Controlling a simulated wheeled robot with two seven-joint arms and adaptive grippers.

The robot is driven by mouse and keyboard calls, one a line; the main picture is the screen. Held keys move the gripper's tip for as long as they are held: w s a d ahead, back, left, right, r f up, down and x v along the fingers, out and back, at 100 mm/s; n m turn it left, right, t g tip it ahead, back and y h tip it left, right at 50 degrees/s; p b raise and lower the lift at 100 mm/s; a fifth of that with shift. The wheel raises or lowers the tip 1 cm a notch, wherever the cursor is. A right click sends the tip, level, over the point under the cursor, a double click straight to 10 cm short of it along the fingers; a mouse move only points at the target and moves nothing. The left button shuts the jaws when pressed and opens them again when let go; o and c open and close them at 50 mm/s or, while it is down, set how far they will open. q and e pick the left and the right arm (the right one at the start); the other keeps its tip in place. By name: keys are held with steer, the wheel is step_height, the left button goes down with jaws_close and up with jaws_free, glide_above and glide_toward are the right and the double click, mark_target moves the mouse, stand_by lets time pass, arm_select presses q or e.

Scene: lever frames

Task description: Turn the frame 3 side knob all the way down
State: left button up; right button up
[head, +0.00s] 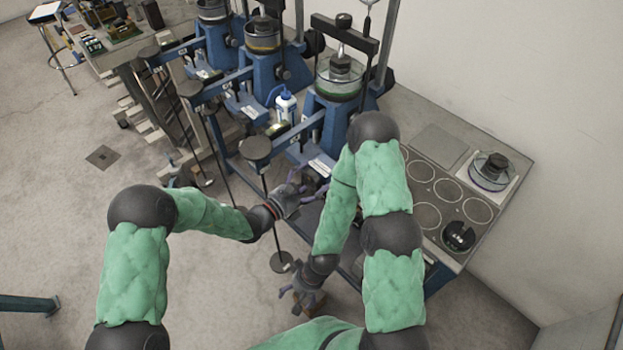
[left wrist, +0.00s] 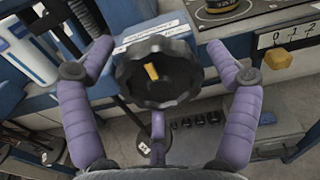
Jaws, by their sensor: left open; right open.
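A black scalloped knob (left wrist: 172,88) with a yellow mark fills the middle of the left wrist view. My left gripper (left wrist: 160,48) is open, its purple fingers on either side of the knob, with visible gaps between them and its rim. In the head view my left gripper (head: 300,182) is at the front of the nearest blue lever frame (head: 330,118); the knob cannot be made out there. No frame number is legible. My right gripper (head: 303,292) is open and lower, near a hanging weight disc (head: 281,262), away from the knob.
A plate marked 0 1 2 (left wrist: 287,36) with a yellow hexagonal piece is right of the knob. A white bottle (head: 285,105) stands beside the nearest frame. Other frames (head: 262,60) stand farther back. A side table (head: 440,150) with round recesses is at right.

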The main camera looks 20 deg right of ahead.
arm_select(q)
steer(key=p+v, duration=0.1)
steer(key=v, duration=0.3)
steer(key=shift+a+r, duration=0.1)
steer(key=shift+a, duration=0.1)
steer(key=shift+s+a+p, duration=0.35)
steer(key=shift+a, duration=0.3)
